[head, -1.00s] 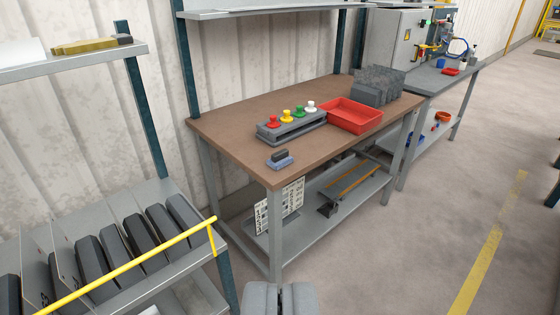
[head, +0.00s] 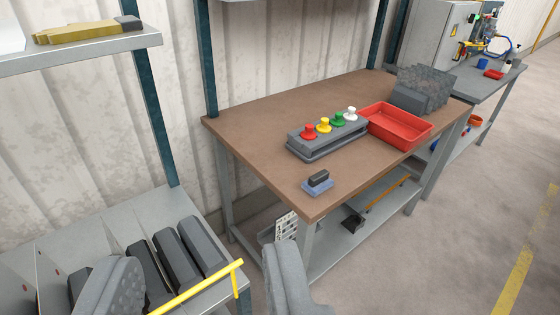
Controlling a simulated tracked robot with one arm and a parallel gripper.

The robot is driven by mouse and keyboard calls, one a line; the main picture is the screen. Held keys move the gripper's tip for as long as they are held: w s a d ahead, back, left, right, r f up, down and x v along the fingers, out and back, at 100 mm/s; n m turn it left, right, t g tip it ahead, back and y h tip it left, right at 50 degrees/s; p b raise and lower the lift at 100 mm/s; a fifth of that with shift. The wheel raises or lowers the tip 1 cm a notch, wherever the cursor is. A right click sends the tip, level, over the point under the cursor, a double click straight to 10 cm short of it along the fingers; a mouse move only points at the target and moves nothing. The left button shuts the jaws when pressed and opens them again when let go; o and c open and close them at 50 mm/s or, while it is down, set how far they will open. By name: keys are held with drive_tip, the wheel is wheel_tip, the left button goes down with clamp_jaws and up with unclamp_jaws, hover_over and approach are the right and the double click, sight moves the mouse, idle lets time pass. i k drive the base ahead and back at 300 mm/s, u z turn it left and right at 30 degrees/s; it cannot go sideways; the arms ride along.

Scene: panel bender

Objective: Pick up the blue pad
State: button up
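The blue pad (head: 314,188) lies flat near the front corner of the brown-topped workbench (head: 258,142). It is small, with a dark grey block or handle on top of a blue base. My gripper (head: 202,262) shows at the bottom of the view, with its two grey fingers spread wide apart and nothing between them. The fingers are nearer to me than the bench, below and to the left of the pad. They are not touching it.
A grey holder (head: 325,140) with red, yellow, green and white knobs stands behind the pad. A red tray (head: 398,140) and grey blocks (head: 410,97) are farther right. A metal rack with a yellow rail (head: 205,288) is at lower left. Bare bench surrounds the pad.

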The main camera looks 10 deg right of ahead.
sight(317, 184)
drive_tip(key=u, duration=0.05)
drive_tip(key=i, duration=1.55)
drive_tip(key=z, duration=0.35)
